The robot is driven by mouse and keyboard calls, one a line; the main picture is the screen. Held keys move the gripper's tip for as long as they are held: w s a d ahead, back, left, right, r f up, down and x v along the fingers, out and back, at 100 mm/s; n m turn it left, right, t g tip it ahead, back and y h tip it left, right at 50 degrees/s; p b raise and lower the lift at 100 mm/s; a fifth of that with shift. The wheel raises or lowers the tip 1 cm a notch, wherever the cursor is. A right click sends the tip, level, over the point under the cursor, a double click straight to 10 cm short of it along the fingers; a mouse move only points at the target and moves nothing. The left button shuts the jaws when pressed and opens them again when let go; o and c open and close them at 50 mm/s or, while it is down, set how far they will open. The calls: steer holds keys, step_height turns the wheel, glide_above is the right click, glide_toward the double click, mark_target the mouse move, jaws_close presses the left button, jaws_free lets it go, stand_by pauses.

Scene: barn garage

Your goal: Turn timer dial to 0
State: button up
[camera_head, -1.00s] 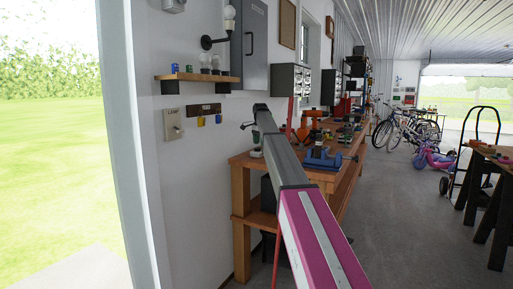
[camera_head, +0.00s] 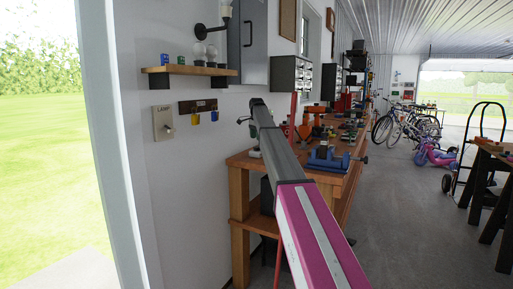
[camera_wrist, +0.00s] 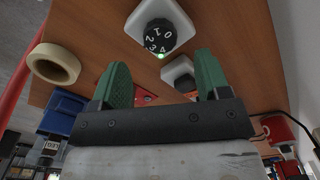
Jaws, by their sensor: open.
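The timer dial (camera_wrist: 158,38) is a black round knob with white digits 0 to 4, on a white base (camera_wrist: 178,14), at the top centre of the wrist view. A small green light shows at its lower edge, near the 4. My gripper (camera_wrist: 164,78) is open, with its two green fingertips apart and below the dial in the picture. They do not appear to touch it. A second white block (camera_wrist: 179,72) with a dark top shows between the fingers, partly hidden by the gripper. I cannot make out the dial in the head view.
A wooden workbench (camera_head: 239,210) runs along the wall, with a blue vise (camera_head: 326,158) and tools. A tape roll (camera_wrist: 54,63) lies left of the dial. A wall shelf (camera_head: 188,72) and a lamp switch (camera_head: 163,122) are at left.

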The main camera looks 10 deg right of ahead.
mark_target(257, 147)
step_height(257, 147, down, 6)
steer(key=shift+r, duration=0.1)
steer(key=c, duration=0.9)
